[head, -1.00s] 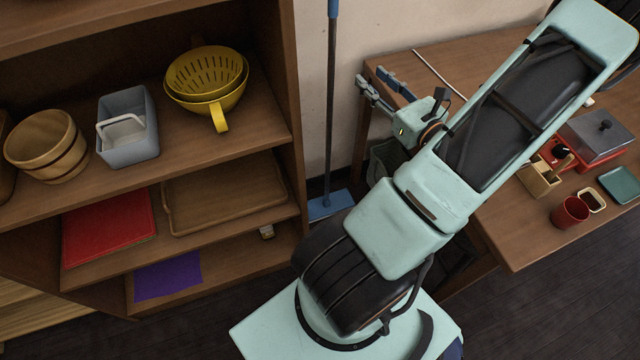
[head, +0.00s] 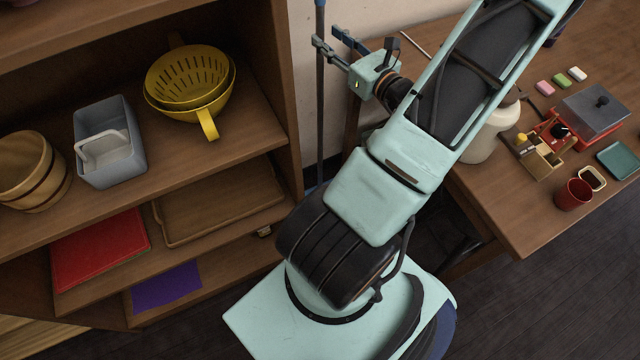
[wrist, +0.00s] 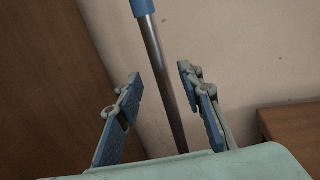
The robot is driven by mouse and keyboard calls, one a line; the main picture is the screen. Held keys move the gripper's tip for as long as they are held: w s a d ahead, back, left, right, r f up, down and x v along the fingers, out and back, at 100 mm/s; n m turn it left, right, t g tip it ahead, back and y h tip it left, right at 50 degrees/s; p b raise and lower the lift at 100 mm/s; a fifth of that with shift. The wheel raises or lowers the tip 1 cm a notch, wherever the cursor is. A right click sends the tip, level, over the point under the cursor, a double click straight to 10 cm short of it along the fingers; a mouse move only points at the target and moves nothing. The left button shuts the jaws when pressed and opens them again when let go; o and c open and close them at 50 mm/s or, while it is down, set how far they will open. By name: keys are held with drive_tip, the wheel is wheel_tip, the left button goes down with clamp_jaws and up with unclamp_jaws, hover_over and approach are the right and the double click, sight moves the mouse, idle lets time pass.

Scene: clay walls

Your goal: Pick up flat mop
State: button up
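The flat mop (head: 320,110) stands upright by the wall beside the shelf unit, with a grey pole and a blue grip at the top. Its blue foot is mostly hidden behind my arm. My gripper (head: 326,36) is at the upper pole, just below the blue grip. In the wrist view the mop's pole (wrist: 166,65) runs between the two blue-padded fingers of my gripper (wrist: 160,73). The fingers are apart, with a gap on each side of the pole.
The wooden shelf unit (head: 289,130) stands left of the mop, holding a yellow colander (head: 190,78), a grey bin (head: 110,165) and a wooden bucket (head: 32,170). A wooden table (head: 510,225) with several items is on the right. A pale wall is behind the pole.

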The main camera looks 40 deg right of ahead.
sight(323, 32)
drive_tip(key=w, duration=0.4)
drive_tip(key=shift+w+d, duration=0.2)
drive_tip(key=shift+d, duration=0.1)
clamp_jaws()
drive_tip(key=shift+r, duration=0.1)
